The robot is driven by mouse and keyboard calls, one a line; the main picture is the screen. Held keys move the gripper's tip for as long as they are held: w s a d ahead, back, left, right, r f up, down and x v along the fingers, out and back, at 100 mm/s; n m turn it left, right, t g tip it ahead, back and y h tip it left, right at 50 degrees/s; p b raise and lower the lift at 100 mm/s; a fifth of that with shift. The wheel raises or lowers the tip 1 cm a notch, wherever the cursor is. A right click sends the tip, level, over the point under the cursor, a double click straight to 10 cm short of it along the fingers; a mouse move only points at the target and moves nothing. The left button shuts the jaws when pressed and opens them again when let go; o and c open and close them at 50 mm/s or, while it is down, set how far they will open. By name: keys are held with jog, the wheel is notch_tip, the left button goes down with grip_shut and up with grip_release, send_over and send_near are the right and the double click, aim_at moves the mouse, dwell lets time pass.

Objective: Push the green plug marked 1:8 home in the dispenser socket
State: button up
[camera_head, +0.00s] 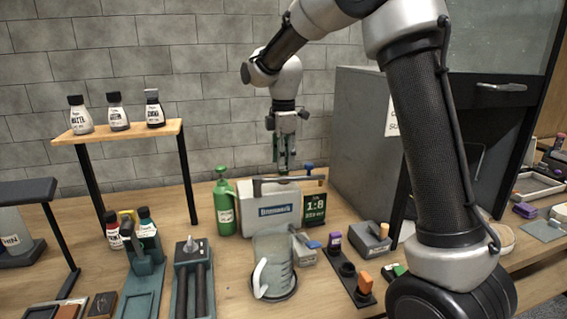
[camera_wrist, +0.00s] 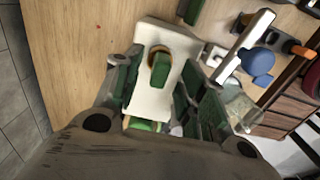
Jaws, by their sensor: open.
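The dispenser (camera_head: 285,203) is a pale grey box with a blue label, standing mid-table in the head view; its pale top (camera_wrist: 148,98) fills the centre of the wrist view. A green plug (camera_wrist: 160,68) with a brownish ring shows in that top between my fingers; I cannot read a mark on it or tell how deep it sits. A second green piece (camera_wrist: 146,125) shows lower, partly hidden by my gripper. A dark green sign reading 1:8 (camera_head: 316,207) is at the dispenser's right. My gripper (camera_head: 284,162) points down, open, just above the dispenser's back.
A green bottle (camera_head: 224,203) stands close left of the dispenser. A clear jug (camera_head: 272,268) stands in front. A blue knob (camera_head: 308,168) rises at the right, also in the wrist view (camera_wrist: 257,62). A grey cabinet (camera_head: 358,140) is behind right; a bottle shelf (camera_head: 120,133) is left.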

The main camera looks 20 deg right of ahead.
notch_tip(320, 180, up, 10)
jog(key=shift+r, duration=0.15)
jog(key=shift+s, duration=0.1)
dwell(0.3)
